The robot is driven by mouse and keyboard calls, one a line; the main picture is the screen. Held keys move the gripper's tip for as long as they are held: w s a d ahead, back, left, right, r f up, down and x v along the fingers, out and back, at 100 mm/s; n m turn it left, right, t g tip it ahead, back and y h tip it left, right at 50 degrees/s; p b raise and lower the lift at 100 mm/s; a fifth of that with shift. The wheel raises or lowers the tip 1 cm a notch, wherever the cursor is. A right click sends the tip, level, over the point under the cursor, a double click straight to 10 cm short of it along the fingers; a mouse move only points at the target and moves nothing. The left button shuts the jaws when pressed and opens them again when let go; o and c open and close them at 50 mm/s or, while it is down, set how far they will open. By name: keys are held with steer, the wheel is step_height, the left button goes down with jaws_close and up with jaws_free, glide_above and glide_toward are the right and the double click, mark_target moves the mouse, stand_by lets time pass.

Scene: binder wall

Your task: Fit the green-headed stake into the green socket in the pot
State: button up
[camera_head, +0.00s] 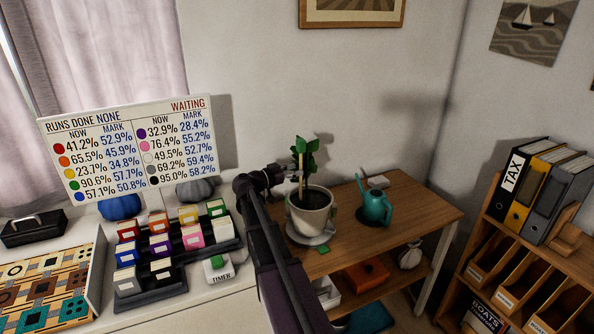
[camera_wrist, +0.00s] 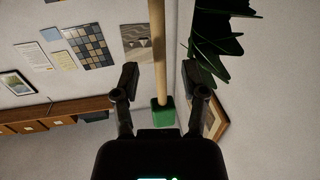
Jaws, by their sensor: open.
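The stake is a pale wooden rod (camera_wrist: 158,55) with a green block head (camera_wrist: 162,115) in the wrist view. It shows between my gripper's two spread fingers (camera_wrist: 158,76), with a gap on each side. In the head view my gripper (camera_head: 278,173) is beside the upper part of a plant (camera_head: 306,158), left of it. A thin tan rod (camera_head: 301,184) stands upright by the plant's stem, above the pale pot (camera_head: 311,215). I cannot make out the green socket; the pot's inside is too small and partly covered.
The pot stands on a saucer (camera_head: 309,238) on a wooden table (camera_head: 416,205), with a teal watering can (camera_head: 374,205) to its right. Plant leaves (camera_wrist: 217,45) hang close to my right finger in the wrist view.

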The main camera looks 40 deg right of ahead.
steer(key=a, duration=0.6)
steer(key=shift+w+a, duration=0.15)
steer(key=shift+w, duration=0.1)
steer(key=shift+s, duration=0.1)
stand_by(0.8)
